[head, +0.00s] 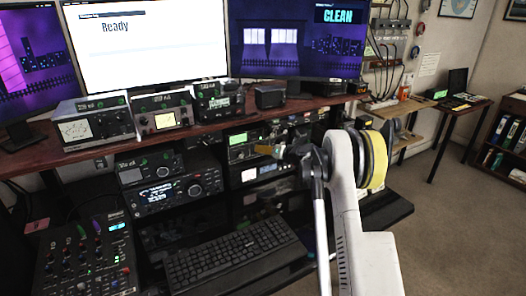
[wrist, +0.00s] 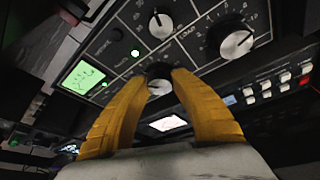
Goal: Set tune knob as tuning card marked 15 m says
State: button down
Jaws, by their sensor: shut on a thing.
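In the head view, my gripper (head: 266,150) is at the front of the tuner (head: 241,148) under the shelf. I cannot make out a card marked 15 m.
A green-lit meter (wrist: 83,78) is left of the held knob. In the head view, other radios (head: 172,192) stand to the left, with a keyboard (head: 235,252) and a mixer (head: 88,258) below. The wooden shelf (head: 210,131) runs above the tuner. Floor (head: 440,200) is clear at right.

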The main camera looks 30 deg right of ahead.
jog(key=c, duration=1)
grip_release()
jog(key=shift+c, duration=0.2)
jog(key=v, duration=1.2)
